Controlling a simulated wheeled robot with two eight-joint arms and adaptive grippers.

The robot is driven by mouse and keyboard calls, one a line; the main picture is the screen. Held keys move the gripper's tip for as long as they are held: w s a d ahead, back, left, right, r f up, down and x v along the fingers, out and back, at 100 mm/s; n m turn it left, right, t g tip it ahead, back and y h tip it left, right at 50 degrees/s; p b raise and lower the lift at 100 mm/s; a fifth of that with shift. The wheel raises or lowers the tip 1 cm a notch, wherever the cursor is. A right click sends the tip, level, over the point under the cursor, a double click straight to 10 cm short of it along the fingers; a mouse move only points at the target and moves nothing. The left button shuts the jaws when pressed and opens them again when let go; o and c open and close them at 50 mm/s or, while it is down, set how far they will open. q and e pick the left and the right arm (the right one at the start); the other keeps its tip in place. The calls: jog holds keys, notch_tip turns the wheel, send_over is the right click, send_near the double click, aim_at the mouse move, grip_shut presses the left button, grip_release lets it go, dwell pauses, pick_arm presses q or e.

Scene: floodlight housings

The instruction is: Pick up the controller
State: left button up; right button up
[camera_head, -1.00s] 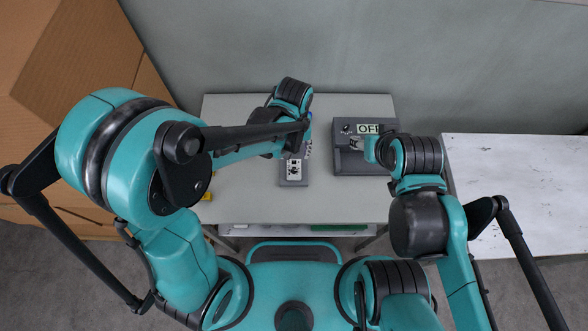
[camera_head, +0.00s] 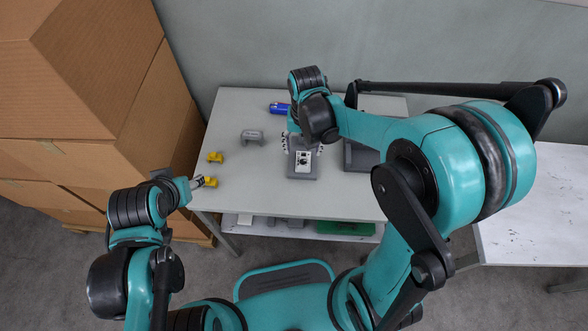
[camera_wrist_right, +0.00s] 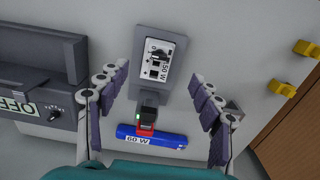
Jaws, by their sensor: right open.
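The controller (camera_head: 303,163) is a grey box with a white dial face, lying on the grey table. It also shows in the right wrist view (camera_wrist_right: 158,62). My right gripper (camera_head: 303,143) is over the controller's far end in the head view. In the right wrist view its fingers (camera_wrist_right: 158,96) are spread wide, one to each side of the controller's near end, with nothing between them gripped. My left gripper (camera_head: 203,182) is at the table's left edge, close to a yellow piece (camera_head: 211,182); its finger opening is too small to make out.
A dark grey housing (camera_head: 360,157) is partly hidden by my right arm. A grey bracket (camera_head: 252,137) and another yellow piece (camera_head: 216,157) are on the left.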

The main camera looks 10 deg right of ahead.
aim_at(303, 161)
notch_tip(303, 161, down, 3)
jog(key=shift+b, duration=0.55)
notch_tip(303, 161, down, 5)
jog(key=b, duration=0.3)
jog(key=shift+d, duration=0.15)
jog(key=shift+c, duration=1)
jog(key=c, duration=1.1)
